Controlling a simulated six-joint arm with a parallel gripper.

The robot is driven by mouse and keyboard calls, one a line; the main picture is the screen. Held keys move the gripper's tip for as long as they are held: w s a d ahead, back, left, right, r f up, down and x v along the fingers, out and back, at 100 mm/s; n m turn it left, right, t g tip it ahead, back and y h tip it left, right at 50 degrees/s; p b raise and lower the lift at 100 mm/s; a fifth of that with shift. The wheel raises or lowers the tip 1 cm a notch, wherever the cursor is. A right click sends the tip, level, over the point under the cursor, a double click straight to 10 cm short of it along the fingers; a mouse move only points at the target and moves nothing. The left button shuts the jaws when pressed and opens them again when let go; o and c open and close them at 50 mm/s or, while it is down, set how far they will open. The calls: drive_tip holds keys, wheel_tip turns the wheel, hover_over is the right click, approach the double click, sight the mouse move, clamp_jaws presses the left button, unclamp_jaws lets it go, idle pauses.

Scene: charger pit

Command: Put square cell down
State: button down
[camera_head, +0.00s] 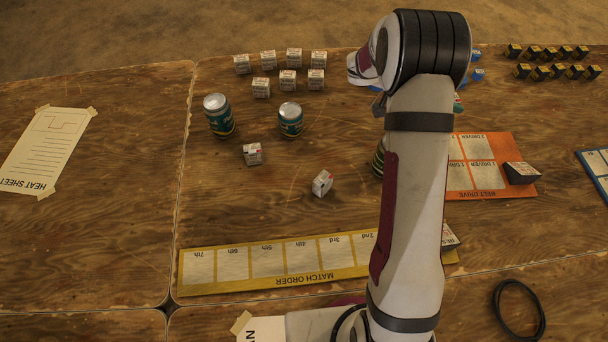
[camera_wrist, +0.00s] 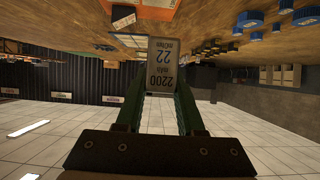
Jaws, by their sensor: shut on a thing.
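My gripper (camera_wrist: 165,95) shows in the wrist view with its two green fingers shut on the square cell (camera_wrist: 166,66). In the head view, my own arm hides the gripper and the held cell.
A yellow Match Order strip (camera_head: 219,265) lies at the front, and an orange Belt Drive board (camera_head: 489,187) at the right bears a dark block (camera_head: 521,172). Green cans (camera_head: 291,120) and several white boxes (camera_head: 293,56) stand at the back. A black ring (camera_head: 497,300) lies front right.

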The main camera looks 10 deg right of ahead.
drive_tip(key=shift+r, duration=0.95)
drive_tip(key=s+a+n+t, duration=0.3)
drive_tip(key=a+n+t, duration=0.2)
drive_tip(key=a, duration=1.2)
drive_tip(key=s+a+n+t+y, duration=0.4)
drive_tip(key=s+a, duration=0.5)
drive_tip(key=w+a+f, duration=0.1)
drive_tip(key=a+f, duration=0.2)
drive_tip(key=f, duration=0.1)
drive_tip(key=w+a+f, duration=0.1)
drive_tip(key=a+f, duration=0.3)
drive_tip(key=w+a+f, duration=0.1)
drive_tip(key=a+f, duration=0.3)
drive_tip(key=f, duration=0.4)
drive_tip(key=shift+a, duration=0.25)
drive_tip(key=shift+f, duration=0.15)
